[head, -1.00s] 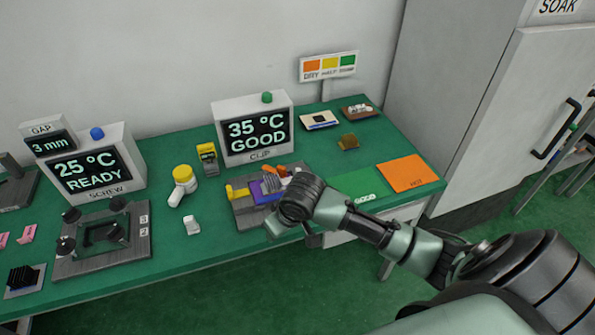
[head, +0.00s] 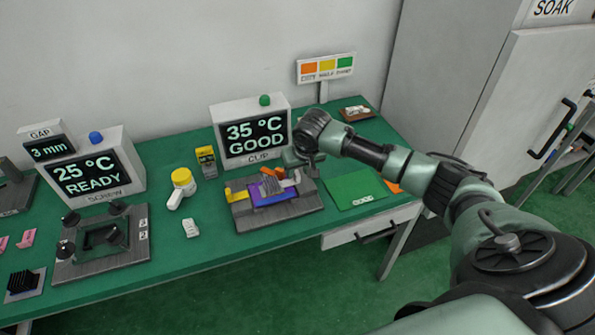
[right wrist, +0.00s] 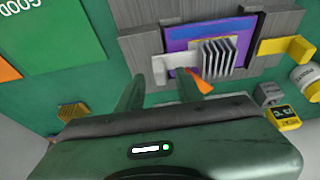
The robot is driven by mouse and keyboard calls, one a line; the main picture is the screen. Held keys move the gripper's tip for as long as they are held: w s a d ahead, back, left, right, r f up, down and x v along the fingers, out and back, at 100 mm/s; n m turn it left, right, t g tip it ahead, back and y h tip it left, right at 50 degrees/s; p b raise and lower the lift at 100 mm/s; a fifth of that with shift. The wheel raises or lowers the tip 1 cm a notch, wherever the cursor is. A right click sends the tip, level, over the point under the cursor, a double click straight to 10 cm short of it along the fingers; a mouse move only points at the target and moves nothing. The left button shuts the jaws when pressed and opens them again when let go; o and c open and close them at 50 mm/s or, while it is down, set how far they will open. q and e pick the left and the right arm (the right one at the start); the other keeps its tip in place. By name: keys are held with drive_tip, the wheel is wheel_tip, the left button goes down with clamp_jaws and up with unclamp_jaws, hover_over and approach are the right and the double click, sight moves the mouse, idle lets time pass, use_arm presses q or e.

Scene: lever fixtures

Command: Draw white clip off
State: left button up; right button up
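The white clip (right wrist: 178,61) runs from the left side of the finned heat sink (right wrist: 222,57) in the right wrist view, ending in a wider white tab. In the head view the clip (head: 288,182) shows at the right part of the CLIP fixture (head: 285,210), over a purple board (head: 254,192). My right gripper (right wrist: 158,83) is open and empty, with its fingertips just short of the tab and one to each side of it in the picture. In the head view the gripper (head: 292,160) is behind the clip; its fingertips are hard to make out. My left gripper is not in view.
An orange lever (right wrist: 200,82) lies close to the right finger. The CLIP display (head: 254,137) reads 35 °C GOOD and stands behind the fixture. A green GOOD mat (head: 355,190) is to the right, with an orange mat (head: 388,187) partly hidden by my arm.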

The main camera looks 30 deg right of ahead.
drive_tip(key=shift+x, duration=0.9)
clamp_jaws()
idle(0.8)
